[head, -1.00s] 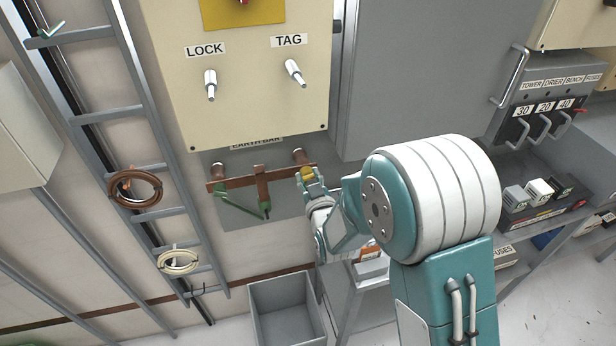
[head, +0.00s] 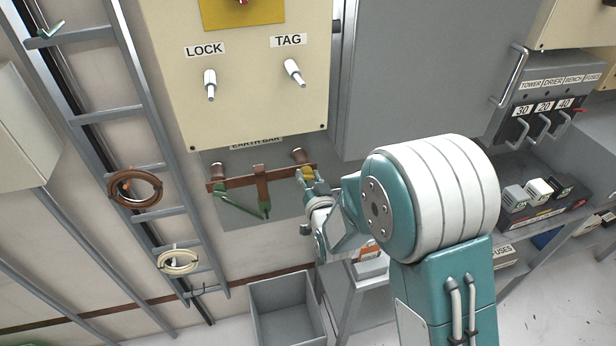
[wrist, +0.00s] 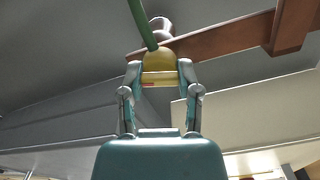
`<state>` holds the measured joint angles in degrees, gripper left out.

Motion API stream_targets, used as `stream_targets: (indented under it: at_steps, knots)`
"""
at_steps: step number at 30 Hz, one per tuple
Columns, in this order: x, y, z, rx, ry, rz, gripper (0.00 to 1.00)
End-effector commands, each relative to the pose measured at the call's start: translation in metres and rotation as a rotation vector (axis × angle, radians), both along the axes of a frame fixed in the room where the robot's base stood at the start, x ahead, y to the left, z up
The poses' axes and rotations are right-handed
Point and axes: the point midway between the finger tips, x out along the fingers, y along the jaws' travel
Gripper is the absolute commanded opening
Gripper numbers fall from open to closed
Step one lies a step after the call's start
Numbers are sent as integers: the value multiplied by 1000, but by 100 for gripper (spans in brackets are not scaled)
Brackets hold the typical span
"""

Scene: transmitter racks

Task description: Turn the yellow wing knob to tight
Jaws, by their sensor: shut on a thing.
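The yellow wing knob (head: 307,172) sits at the right end of the copper earth bar (head: 232,181), below the cream cabinet. In the wrist view the knob (wrist: 160,72) is between my two fingers, with the copper bar (wrist: 225,40) behind it and a green strap (wrist: 141,22) running up from beside it. My gripper (head: 312,178) is shut on the knob; in the wrist view the fingertips (wrist: 160,76) touch its two sides. My fingers hide part of the knob in the head view. I cannot read any tight mark.
The cream cabinet (head: 250,110) with LOCK and TAG pegs is above. A grey bin (head: 285,310) stands below, and a shelf is to the right.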

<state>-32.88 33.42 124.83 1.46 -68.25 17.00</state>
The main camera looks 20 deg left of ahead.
Motion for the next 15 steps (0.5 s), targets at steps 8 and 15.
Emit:
stream_targets:
  at_steps: [8,15]
  knots:
    - [1,0,0,135,82,-1,0]
    - [1,0,0,190,115,-1,0]
